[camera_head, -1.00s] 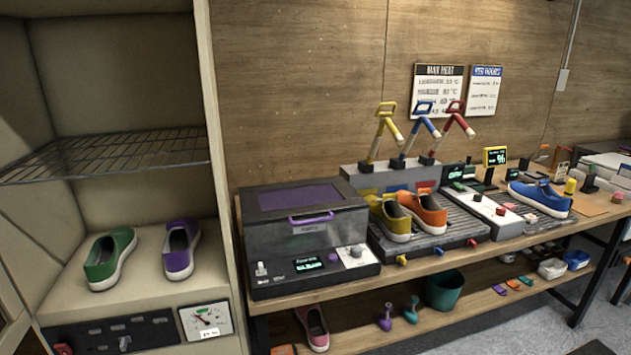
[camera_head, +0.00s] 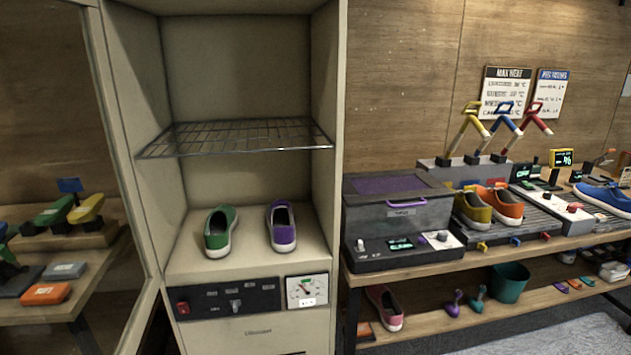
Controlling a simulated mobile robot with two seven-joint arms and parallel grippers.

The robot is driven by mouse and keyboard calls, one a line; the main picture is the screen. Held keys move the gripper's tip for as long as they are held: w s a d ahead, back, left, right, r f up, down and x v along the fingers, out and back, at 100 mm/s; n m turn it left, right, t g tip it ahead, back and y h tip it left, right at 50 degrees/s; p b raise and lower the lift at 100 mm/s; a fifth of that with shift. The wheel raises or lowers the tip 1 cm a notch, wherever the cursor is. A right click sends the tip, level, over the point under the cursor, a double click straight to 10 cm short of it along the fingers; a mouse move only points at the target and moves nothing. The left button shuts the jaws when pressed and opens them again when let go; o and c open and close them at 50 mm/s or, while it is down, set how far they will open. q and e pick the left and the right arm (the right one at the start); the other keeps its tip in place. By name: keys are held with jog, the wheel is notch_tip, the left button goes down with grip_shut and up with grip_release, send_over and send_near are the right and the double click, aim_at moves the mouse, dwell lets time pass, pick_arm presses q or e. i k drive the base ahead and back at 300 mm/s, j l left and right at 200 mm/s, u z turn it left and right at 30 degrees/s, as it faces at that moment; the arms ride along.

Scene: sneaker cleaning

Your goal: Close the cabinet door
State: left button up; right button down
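The beige cabinet (camera_head: 341,215) stands in the middle-left of the head view with its front open. Its glass-paned door (camera_head: 110,150) is swung open on the left side, with a pale frame. Inside, a green shoe (camera_head: 219,232) and a purple shoe (camera_head: 281,226) stand side by side on the cabinet floor, below a wire shelf (camera_head: 235,136). A control panel (camera_head: 228,300) with a red switch and a dial gauge (camera_head: 307,291) sits under the compartment. Neither of my grippers shows in the view.
A wooden workbench (camera_head: 480,256) adjoins the cabinet on the right.

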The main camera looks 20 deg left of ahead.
aim_at(89, 14)
jog(key=k+j+u, duration=0.1)
jog(key=j, duration=0.2)
jog(key=k+j+u, duration=0.1)
jog(key=j, duration=0.2)
jog(key=k+j, duration=0.1)
jog(key=j, duration=0.2)
jog(key=k+j, duration=0.1)
jog(key=j, duration=0.3)
jog(key=k+j+u, duration=0.1)
jog(key=j, duration=0.3)
jog(key=k+j+u, duration=0.1)
jog(key=j, duration=0.3)
